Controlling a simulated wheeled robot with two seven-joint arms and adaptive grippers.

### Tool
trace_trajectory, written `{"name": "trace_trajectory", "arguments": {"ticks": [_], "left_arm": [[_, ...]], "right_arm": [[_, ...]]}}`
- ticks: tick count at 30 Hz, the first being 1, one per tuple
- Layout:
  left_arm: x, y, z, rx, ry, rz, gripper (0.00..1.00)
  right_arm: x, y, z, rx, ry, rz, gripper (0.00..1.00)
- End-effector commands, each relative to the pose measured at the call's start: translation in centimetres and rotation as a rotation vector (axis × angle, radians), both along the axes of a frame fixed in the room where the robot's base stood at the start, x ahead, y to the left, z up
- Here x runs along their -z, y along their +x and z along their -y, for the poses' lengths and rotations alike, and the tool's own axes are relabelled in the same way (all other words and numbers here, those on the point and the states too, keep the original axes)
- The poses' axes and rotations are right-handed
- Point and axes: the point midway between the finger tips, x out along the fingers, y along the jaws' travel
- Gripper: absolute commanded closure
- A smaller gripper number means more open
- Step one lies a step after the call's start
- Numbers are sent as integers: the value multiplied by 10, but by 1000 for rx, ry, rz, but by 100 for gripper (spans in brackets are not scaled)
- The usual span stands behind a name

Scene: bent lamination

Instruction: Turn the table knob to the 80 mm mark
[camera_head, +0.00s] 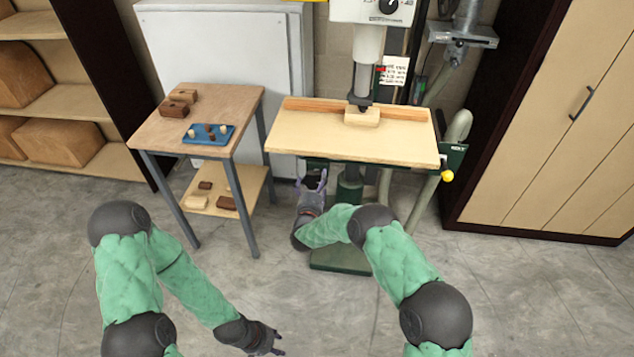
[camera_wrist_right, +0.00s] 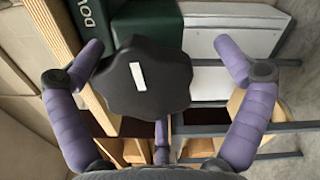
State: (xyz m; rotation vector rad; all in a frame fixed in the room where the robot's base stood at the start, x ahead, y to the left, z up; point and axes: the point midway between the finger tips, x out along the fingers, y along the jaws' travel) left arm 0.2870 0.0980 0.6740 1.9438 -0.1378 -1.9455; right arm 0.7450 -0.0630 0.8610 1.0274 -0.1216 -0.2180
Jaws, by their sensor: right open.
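The table knob (camera_wrist_right: 145,95) is black with a lobed rim and a white bar on its face, tilted slightly from upright in the right wrist view. It sits against a dark green housing (camera_wrist_right: 150,22) with partly visible white lettering. My right gripper (camera_wrist_right: 162,60) is open, with its purple fingers on either side of the knob and visible gaps between. No 80 mm mark is readable. My left gripper (camera_head: 278,343) is low, open and empty.
A wooden block (camera_head: 362,117) lies on the press table under the spindle. A yellow ball handle (camera_head: 447,176) sticks out at the table's right. A side table (camera_head: 228,105) with a blue tray (camera_head: 208,134) stands left. The floor in front is clear.

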Motion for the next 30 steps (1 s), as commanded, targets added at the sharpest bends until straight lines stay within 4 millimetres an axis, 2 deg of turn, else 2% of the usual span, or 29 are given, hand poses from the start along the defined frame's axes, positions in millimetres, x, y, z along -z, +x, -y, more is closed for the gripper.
{"name": "trace_trajectory", "arguments": {"ticks": [1,5,13,18,24,30], "left_arm": [[0,0,0,0,0,0,60],[0,0,0,0,0,0,60],[0,0,0,0,0,0,60],[0,0,0,0,0,0,60],[0,0,0,0,0,0,60],[0,0,0,0,0,0,60]], "right_arm": [[7,-8,-6,-12,-3,-16,0],[8,-28,-10,-13,-4,-19,0],[5,-78,-19,-4,-2,-13,0],[5,-102,-22,0,1,-12,0],[4,-114,-24,3,1,-9,0],[4,-115,-23,4,2,-8,0]]}}
